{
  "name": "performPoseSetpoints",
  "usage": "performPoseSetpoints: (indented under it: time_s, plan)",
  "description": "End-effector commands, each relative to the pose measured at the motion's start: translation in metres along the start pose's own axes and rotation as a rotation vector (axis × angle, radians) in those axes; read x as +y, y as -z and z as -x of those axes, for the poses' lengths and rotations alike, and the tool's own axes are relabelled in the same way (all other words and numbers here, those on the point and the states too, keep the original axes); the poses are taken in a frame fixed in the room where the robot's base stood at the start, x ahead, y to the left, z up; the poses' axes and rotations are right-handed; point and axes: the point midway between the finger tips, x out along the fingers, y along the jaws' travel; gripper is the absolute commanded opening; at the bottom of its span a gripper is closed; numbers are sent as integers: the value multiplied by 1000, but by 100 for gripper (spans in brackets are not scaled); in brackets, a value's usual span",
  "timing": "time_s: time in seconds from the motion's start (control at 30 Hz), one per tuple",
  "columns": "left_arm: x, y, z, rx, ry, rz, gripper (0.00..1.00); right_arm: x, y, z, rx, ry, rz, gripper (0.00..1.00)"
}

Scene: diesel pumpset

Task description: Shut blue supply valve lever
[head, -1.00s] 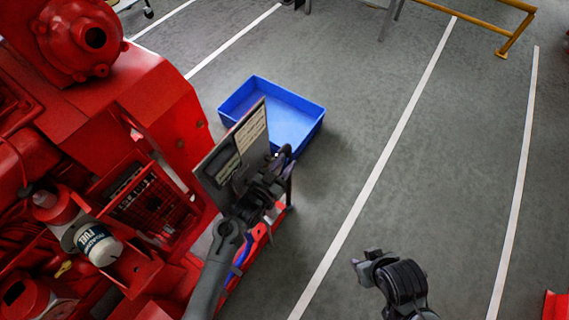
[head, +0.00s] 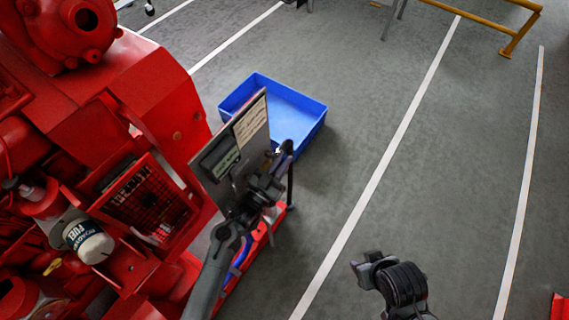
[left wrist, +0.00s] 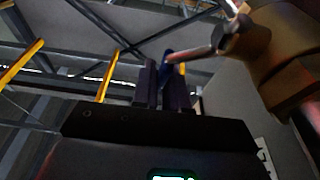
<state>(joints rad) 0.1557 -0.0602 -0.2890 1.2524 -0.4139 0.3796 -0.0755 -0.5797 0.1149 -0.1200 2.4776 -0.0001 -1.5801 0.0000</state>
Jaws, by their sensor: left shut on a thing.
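A bare metal shank runs right from the lever to a brass-coloured valve body (left wrist: 243,38). In the head view my left gripper (head: 283,152) is beside the grey panel (head: 243,125), on its right side. The lever and valve are not clear there, behind the panel and my arm. My right gripper (head: 362,270) is low in the head view, over bare floor, and its jaw opening is not clear.
The red pumpset (head: 150,80) fills the left, with a white fuel filter (head: 90,243). A blue tray (head: 312,112) lies on the floor behind the panel. A yellow rail (head: 515,38) stands at the far right. The floor right of the panel is clear.

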Motion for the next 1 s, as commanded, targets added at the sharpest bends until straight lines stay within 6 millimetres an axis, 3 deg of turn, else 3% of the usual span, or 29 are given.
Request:
performPoseSetpoints:
  time_s: [0.27,0.3,0.43,0.77,1.0]
  plan:
    - [0,0,1,4,1,1,0,2,0,1,1,-6,8,43]
    - [0,0,1,4,1,0,16,2,0,1,1,-7,9,43]
    - [0,0,1,4,1,0,34,2,0,1,1,-7,9,43]
    - [0,0,3,3,0,0,34,2,0,2,2,-5,7,43]
    - [0,4,27,0,1,0,34,1,4,11,2,-2,2,43]
